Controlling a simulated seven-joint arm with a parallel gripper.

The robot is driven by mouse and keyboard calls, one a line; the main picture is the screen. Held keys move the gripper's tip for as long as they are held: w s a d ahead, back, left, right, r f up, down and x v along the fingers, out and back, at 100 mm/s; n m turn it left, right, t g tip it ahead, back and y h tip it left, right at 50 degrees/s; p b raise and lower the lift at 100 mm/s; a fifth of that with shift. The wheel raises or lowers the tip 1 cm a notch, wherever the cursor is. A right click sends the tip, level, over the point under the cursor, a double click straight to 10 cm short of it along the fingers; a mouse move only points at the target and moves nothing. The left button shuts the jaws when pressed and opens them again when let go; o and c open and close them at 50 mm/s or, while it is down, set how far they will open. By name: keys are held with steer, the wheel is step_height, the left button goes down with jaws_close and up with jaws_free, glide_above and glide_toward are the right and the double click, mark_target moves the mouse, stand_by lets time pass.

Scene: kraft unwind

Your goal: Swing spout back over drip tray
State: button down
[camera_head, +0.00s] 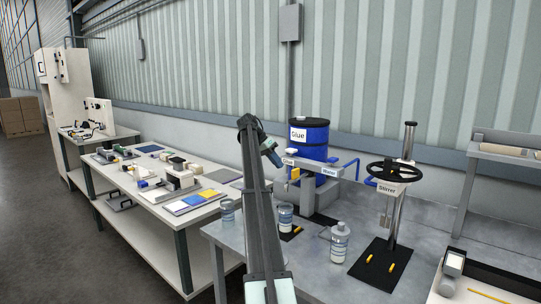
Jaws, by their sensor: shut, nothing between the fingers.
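A blue drum labelled "Glue" (308,136) stands at the back of the grey bench. In front of it is a grey dispenser arm (310,165) with "Glue" and "Water" labels and a yellow part (295,174) on its left end. A blue pipe (351,162) is at its right. I cannot tell which part is the spout. A dark flat tray or mat (291,234) lies below, with a cup (285,216) at it; I cannot tell whether it is the drip tray. My gripper (275,160) is shut and empty, left of the dispenser's labelled end; contact is unclear.
My arm hides part of the bench. A bottle (340,242) and another cup (227,210) stand on it. A stirrer with a black handwheel (394,171) and dark base (379,264) is at right. A white table (150,202) with tools is at left.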

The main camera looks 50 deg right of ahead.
mark_target(292, 171)
steer(key=s, duration=0.3)
steer(key=s+f, duration=0.1)
steer(key=shift+s+d+f, duration=0.1)
steer(key=shift+s+d, duration=0.15)
steer(key=shift+s, duration=0.15)
steer(key=shift+s, duration=0.1)
steer(key=s+n, duration=0.1)
steer(key=s+n+t+h, duration=0.1)
steer(key=n, duration=0.1)
steer(key=shift+a+f+t, duration=0.1)
steer(key=shift+a+t, duration=0.2)
steer(key=shift+a, duration=0.05)
steer(key=s+d+n+t+h, duration=0.1)
steer(key=s+d+n+t, duration=0.4)
steer(key=s+n, duration=0.4)
steer(key=shift+s+h, duration=0.3)
steer(key=shift+s, duration=0.5)
steer(key=shift+s+d, duration=0.1)
